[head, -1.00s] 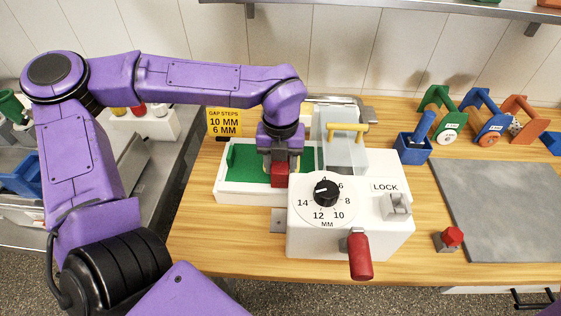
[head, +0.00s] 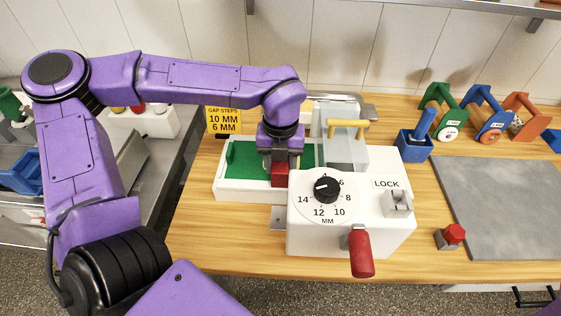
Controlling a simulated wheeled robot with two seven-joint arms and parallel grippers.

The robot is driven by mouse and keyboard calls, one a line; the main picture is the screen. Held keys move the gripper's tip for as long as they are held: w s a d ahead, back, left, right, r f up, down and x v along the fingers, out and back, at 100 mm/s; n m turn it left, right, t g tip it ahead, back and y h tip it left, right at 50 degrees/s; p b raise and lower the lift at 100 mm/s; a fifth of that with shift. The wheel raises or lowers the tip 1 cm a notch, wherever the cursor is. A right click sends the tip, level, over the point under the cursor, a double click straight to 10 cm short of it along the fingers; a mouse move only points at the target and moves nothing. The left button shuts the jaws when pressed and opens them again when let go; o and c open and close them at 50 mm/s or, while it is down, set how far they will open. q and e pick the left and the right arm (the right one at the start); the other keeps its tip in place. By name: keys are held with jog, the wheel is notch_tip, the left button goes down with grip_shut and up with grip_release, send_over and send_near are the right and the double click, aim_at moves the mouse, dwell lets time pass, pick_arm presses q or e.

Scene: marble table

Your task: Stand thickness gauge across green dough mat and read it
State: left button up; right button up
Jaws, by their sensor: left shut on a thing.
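The green dough mat (head: 245,160) lies flat in the white bed of the sheeter machine. My left gripper (head: 281,163) points down over the mat's right part, close to the machine's white housing. It is shut on a small red block (head: 280,174), low at the mat. I cannot tell whether this red piece is the thickness gauge, nor whether it touches the mat; its lower part is partly hidden by the housing. No scale on it is readable. My right gripper is not in view.
The white housing (head: 375,229) carries a numbered MM dial (head: 326,190), a LOCK switch (head: 398,203) and a red-handled lever (head: 361,254). A yellow sign (head: 224,120) reads GAP STEPS 10 MM 6 MM. Colored stands, a blue holder (head: 414,147) and a grey slab (head: 500,205) are at right.

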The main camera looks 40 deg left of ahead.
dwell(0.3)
pick_arm(q)
jog(key=o, duration=1.3)
notch_tip(320, 180, up, 10)
jog(key=shift+r+b, duration=0.2)
jog(key=shift+b, duration=0.25)
